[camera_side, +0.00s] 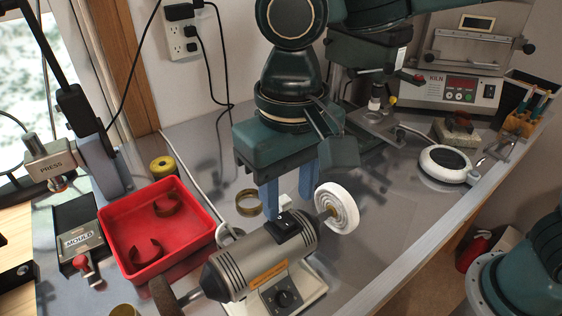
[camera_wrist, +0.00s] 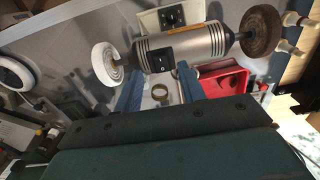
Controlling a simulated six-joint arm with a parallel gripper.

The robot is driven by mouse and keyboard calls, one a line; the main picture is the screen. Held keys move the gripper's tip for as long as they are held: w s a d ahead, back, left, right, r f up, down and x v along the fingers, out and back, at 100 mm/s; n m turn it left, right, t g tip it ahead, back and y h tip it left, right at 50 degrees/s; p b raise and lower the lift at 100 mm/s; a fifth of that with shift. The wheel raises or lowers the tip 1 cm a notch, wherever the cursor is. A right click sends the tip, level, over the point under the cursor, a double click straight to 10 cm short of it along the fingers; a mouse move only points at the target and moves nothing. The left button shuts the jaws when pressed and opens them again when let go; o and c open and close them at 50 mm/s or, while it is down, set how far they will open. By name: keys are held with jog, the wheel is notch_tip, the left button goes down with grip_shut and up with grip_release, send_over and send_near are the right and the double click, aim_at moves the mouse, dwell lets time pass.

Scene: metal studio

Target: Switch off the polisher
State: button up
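The polisher (camera_side: 258,262) is a silver-grey motor with an orange label on a pale base. It carries a white buffing wheel (camera_side: 338,208) at one end and a brown wheel (camera_side: 165,297) at the other. A black switch box (camera_side: 286,224) sits on its body and also shows in the wrist view (camera_wrist: 160,56); its on or off position is too small to tell. A black dial (camera_side: 287,298) is on the base front. My gripper (camera_side: 290,207) is open, its blue fingers apart and pointing down just behind the switch box. In the wrist view my gripper (camera_wrist: 158,88) holds nothing.
A red tray (camera_side: 118,228) with brass-coloured curved pieces stands left of the polisher. A brass ring (camera_side: 248,203) lies behind it. Bench is clear right of the buffing wheel.

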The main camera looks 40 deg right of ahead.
aim_at(288, 225)
notch_tip(288, 225, up, 9)
jog(key=d+t+y, duration=0.1)
jog(key=d+t, duration=0.1)
jog(key=d, duration=1.5)
jog(key=s+d+f+t, duration=0.3)
jog(key=s+d+f, duration=0.3)
jog(key=d, duration=0.5)
jog(key=shift+s+h, duration=0.3)
jog(key=shift+s, duration=0.9)
jog(key=shift+d, duration=0.15)
jog(key=shift+s+d+f+t, duration=0.3)
jog(key=shift+s+d+f, duration=0.35)
jog(key=shift+s+f, duration=0.2)
